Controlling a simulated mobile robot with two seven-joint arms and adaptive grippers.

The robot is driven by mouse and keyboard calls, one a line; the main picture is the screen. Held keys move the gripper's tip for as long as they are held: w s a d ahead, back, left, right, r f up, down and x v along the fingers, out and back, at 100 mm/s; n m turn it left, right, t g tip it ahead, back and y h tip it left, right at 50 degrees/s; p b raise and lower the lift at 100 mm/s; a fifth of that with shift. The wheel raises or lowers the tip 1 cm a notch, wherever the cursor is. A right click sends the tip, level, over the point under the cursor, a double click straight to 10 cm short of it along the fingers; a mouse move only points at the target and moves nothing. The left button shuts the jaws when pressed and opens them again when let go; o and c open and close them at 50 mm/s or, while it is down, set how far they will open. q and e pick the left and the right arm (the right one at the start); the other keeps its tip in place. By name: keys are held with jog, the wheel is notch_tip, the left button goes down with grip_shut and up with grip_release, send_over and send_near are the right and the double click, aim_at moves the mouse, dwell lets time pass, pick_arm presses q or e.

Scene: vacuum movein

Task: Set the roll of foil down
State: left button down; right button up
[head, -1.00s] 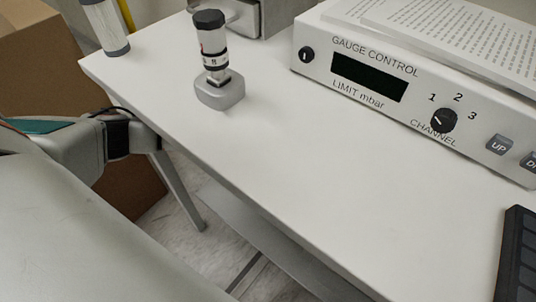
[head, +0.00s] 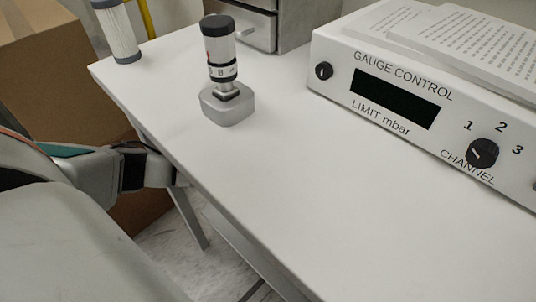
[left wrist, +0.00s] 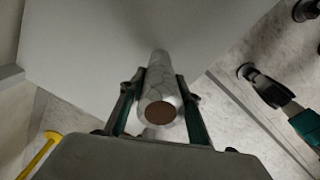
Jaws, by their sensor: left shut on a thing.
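The roll of foil (left wrist: 158,82) is a silvery, crinkled cylinder with a brown core at its near end, seen in the left wrist view. My left gripper (left wrist: 160,92) is shut on it, with one finger on each side. The far end of the roll points toward a large pale surface; whether it touches cannot be told. My right gripper is not in view.
On the table stand a gauge on a grey base (head: 227,100), a white filter cylinder (head: 118,35), a grey metal box (head: 262,22) and a gauge control box (head: 340,85) with papers (head: 450,35) on top. A cardboard box (head: 55,80) is at left. The table's front middle is clear.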

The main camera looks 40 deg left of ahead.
pick_arm(q)
jog(key=c, duration=1.5)
grip_release()
jog(key=shift+o, duration=0.2)
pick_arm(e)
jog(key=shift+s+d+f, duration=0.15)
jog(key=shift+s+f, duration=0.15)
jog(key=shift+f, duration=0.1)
